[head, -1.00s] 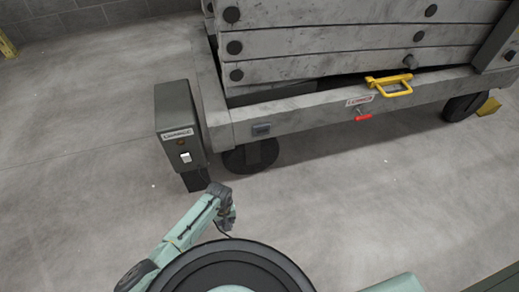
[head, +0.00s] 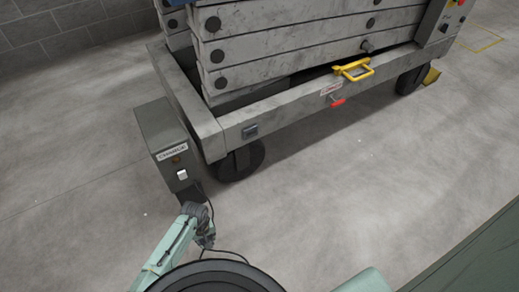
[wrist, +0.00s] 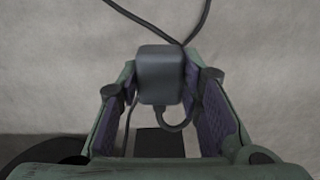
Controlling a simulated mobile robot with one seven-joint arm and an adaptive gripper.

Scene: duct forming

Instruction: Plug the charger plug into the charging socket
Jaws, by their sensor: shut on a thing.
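The charger plug (wrist: 160,76) is a dark grey rounded block. In the wrist view it sits between the purple-padded fingers of my gripper (wrist: 160,88), which is shut on it. Dark cable runs beside it. In the head view my gripper (head: 206,240) is low in the picture, below the grey charge post; the plug is too small to make out there. A small dark box (head: 250,131) on the lift's lower frame looks like the charging socket. It is up and right of my gripper, well apart from it. Its opening is too small to make out.
The grey charge post (head: 160,135) with a label and white switch stands left of the lift's frame (head: 290,112). A wheel (head: 240,162) is below the frame corner. A yellow handle (head: 353,70) and red lever (head: 338,102) are farther right. The floor in front is clear.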

